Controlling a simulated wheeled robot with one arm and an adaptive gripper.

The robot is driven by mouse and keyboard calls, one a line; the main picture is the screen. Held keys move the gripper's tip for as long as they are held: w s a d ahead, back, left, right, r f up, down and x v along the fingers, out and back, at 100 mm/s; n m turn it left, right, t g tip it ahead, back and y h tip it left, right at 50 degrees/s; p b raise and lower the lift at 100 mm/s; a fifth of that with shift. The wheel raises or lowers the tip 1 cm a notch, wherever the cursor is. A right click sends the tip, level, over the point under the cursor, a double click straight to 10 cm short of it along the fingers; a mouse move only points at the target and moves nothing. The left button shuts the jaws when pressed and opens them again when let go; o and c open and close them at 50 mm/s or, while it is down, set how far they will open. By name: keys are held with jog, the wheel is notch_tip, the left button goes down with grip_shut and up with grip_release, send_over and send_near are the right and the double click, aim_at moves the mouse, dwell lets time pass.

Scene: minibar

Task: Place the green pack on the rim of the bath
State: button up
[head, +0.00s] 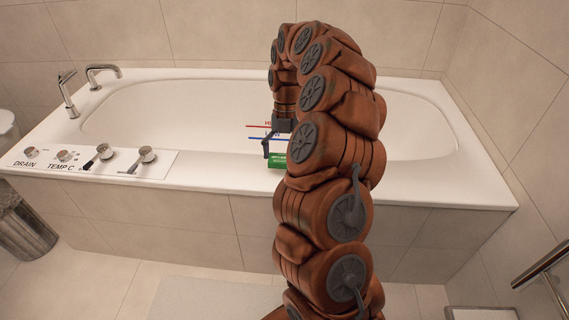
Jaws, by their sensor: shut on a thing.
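The green pack (277,161) shows in the head view at the near rim of the white bath (220,178), just left of my arm. My gripper (269,153) is above it, pointing down, and is shut on the pack. The pack's right part is hidden behind my arm. Its underside is at the height of the rim in the picture; I cannot tell whether it touches the rim or hangs slightly above it. The second finger of my gripper is mostly hidden by the arm.
A control panel (112,162) with several knobs and levers lies on the near rim at left. A chrome tap (100,77) stands at the back left corner. The near rim between the panel and my arm is clear. A metal bin (24,230) stands at far left.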

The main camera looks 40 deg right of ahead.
aim_at(285, 155)
notch_tip(285, 155, down, 3)
jog(key=shift+f+b, duration=0.15)
jog(key=shift+b, duration=0.3)
jog(key=o, duration=0.5)
jog(key=shift+f, duration=0.1)
jog(key=p+v, duration=0.3)
jog(key=v, duration=0.9)
jog(key=shift+a+r, duration=0.1)
jog(key=shift+r, duration=0.1)
